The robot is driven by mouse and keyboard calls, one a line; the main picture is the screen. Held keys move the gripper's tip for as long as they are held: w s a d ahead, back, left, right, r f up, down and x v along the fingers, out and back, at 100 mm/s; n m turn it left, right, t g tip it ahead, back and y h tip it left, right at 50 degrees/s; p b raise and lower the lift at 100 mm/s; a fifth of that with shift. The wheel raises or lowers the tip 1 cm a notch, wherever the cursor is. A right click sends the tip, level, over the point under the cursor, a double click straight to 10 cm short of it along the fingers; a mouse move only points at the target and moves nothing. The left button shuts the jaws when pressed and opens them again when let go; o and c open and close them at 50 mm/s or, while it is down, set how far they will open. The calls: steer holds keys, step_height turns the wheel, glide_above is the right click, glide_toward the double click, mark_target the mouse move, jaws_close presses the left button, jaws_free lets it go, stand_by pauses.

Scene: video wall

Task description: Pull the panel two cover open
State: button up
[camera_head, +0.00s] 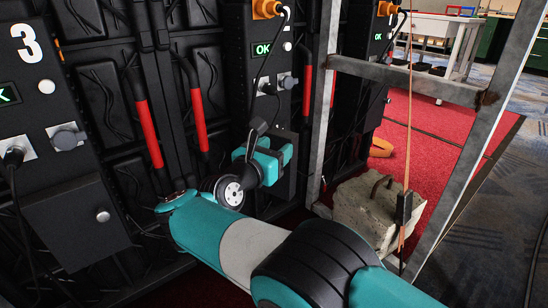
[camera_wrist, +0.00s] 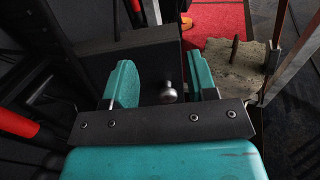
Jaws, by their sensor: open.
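The middle panel (camera_head: 262,60), with a green OK display, carries a dark cover low on its front, mostly hidden behind my gripper in the head view. In the wrist view the dark cover (camera_wrist: 150,62) fills the space ahead of the fingers, with a round silver knob (camera_wrist: 168,93) on it. My gripper (camera_head: 274,160) is open, its teal fingers in front of the lower panel. In the wrist view my gripper (camera_wrist: 160,78) has the knob between its two fingers, nearer the right one. Gaps show on both sides of the knob.
A panel marked 3 (camera_head: 30,60) stands at left with its own knobbed cover (camera_head: 80,222). Red handles (camera_head: 145,125) stick out between panels. A metal frame post (camera_head: 322,110) and a concrete block (camera_head: 372,210) stand close on the right. Red carpet (camera_head: 420,125) lies beyond.

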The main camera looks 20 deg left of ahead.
step_height(320, 180, up, 15)
steer(key=p, duration=0.6)
steer(key=shift+p, duration=0.3)
steer(key=shift+f, duration=0.1)
